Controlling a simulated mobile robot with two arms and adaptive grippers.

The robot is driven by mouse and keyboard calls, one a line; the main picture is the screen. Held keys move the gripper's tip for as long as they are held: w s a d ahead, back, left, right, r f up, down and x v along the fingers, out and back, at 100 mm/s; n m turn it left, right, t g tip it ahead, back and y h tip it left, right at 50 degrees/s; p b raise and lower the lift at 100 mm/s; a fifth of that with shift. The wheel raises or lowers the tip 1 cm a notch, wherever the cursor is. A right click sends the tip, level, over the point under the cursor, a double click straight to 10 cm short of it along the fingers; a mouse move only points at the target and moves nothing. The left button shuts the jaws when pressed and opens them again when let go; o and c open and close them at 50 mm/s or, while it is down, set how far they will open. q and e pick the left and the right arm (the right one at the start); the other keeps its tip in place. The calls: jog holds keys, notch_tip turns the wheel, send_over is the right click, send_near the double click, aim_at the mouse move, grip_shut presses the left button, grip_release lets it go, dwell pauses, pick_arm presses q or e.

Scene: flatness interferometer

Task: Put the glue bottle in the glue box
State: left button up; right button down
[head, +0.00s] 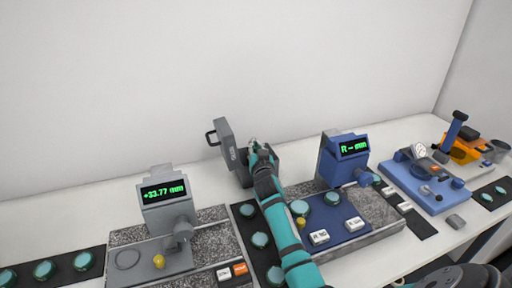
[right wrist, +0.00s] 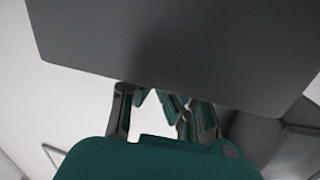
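A grey box (head: 241,173) stands at the back of the bench, with its slab-like lid (head: 224,139) raised upright and a dark handle on the lid's left. The box has small lettering that I cannot read surely; it may be the glue box. My right gripper (head: 254,147) is at the box, just right of the raised lid. In the right wrist view a large grey panel (right wrist: 190,45), likely the lid, covers the fingertips of my gripper (right wrist: 165,105), so its opening is unclear. I cannot make out the glue bottle. My left gripper is not in view.
A grey gauge (head: 165,205) reading +33.77 stands on granite at front left. A blue gauge (head: 343,158) stands right of my arm. Teal discs lie on dark mats (head: 250,235). A blue fixture (head: 425,182) and an orange device (head: 462,147) occupy the right.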

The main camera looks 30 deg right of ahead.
jog(key=c, duration=1.5)
grip_release()
jog(key=v, duration=1.2)
jog(key=shift+r+b, duration=0.1)
jog(key=shift+b, duration=0.25)
